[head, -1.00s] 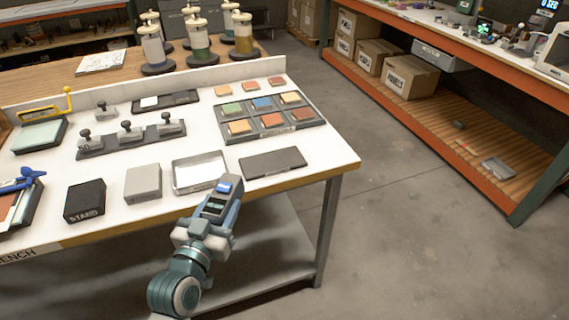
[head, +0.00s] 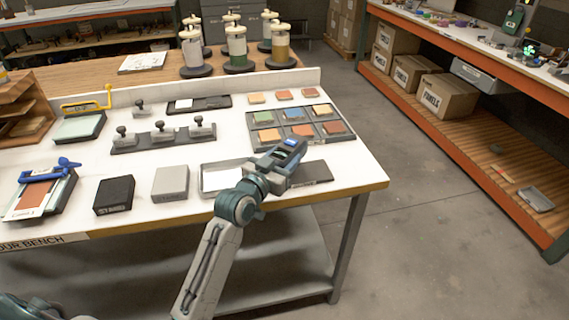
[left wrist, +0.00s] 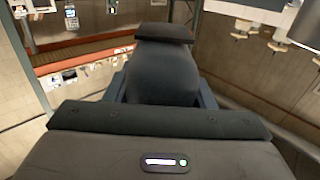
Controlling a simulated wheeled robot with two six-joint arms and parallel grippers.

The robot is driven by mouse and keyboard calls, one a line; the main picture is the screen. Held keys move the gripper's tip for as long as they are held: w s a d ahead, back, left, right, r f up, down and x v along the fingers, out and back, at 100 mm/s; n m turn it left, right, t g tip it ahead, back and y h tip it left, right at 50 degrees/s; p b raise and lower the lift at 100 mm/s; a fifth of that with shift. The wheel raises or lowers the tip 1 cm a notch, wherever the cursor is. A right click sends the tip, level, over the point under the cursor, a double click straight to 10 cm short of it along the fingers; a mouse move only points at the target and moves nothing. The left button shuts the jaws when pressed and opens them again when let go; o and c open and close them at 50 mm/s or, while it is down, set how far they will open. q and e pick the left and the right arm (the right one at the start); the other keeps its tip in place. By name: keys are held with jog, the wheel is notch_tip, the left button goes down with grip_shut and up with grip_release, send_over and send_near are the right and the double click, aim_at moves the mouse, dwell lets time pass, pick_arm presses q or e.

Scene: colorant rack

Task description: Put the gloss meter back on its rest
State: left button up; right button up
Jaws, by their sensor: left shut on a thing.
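My left gripper (head: 276,161) is over the front right part of the white bench and is shut on the gloss meter (head: 290,146), a grey-blue device with a dark face and a blue patch on top. In the left wrist view the gloss meter (left wrist: 165,72) is a dark rounded body between the fingers. A flat dark plate (head: 318,173), perhaps the rest, lies near the bench's front right edge, partly hidden behind the gripper and meter. I cannot tell the gap between meter and plate. My right gripper is not in view.
A shallow tray (head: 208,180) lies left of the gripper, with a grey block (head: 170,182) and a black block (head: 114,195) beyond it. A rack of colour tiles (head: 258,146) sits just behind. The bench's right front corner (head: 365,176) is clear.

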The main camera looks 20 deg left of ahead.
pick_arm(q)
jog(key=shift+w+r, duration=0.1)
jog(key=shift+w, duration=0.2)
jog(key=shift+w+f, duration=0.25)
jog(key=shift+f, duration=0.05)
notch_tip(320, 180, down, 3)
jog(key=shift+p, duration=0.35)
jog(key=shift+f, duration=0.2)
jog(key=o, duration=1.4)
